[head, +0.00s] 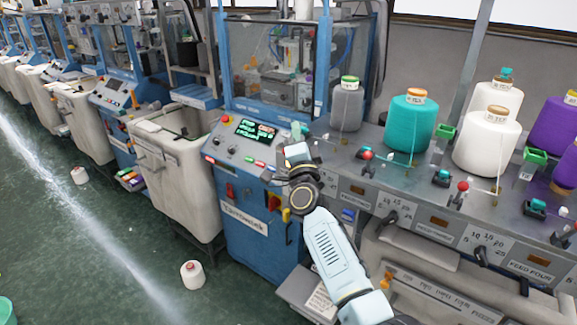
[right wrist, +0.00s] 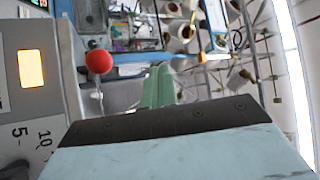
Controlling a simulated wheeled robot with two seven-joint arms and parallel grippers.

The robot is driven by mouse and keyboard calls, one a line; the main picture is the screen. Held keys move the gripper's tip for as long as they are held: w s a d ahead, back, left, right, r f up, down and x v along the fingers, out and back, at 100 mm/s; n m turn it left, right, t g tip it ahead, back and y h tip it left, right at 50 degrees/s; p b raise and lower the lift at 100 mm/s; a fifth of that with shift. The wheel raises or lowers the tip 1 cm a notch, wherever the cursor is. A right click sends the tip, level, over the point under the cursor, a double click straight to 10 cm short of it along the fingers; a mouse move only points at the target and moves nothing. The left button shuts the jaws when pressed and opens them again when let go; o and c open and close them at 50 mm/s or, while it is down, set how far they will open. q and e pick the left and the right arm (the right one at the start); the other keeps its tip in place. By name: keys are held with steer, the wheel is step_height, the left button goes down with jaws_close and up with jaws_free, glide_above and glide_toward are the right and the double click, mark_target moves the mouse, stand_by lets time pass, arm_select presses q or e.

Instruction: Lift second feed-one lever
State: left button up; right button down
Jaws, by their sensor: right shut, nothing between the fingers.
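A red-knobbed lever (head: 366,153) stands on the grey feed panel right of my right gripper (head: 297,130). A second red-knobbed lever (head: 462,186) is further right along the panel. I cannot read which lever belongs to feed one. My right gripper is shut and empty, over the left end of the panel by the blue machine's display. In the right wrist view, its green fingers (right wrist: 158,88) are together, and a red ball knob (right wrist: 99,62) is to their left, apart from them. My left gripper is not in view.
Yarn cones stand behind the levers: grey (head: 347,105), teal (head: 411,123) and white (head: 487,142). The blue machine's control panel (head: 245,140) is left of my right gripper. Black dial switches (head: 390,219) line the panel's front. A loose cone (head: 192,274) is on the green floor.

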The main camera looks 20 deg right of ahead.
stand_by(0.8)
steer(key=f+b+v, duration=0.1)
steer(key=v, duration=1.3)
steer(key=shift+w+d+b, duration=0.25)
steer(key=shift+d+b, duration=0.1)
steer(key=shift+f, duration=0.15)
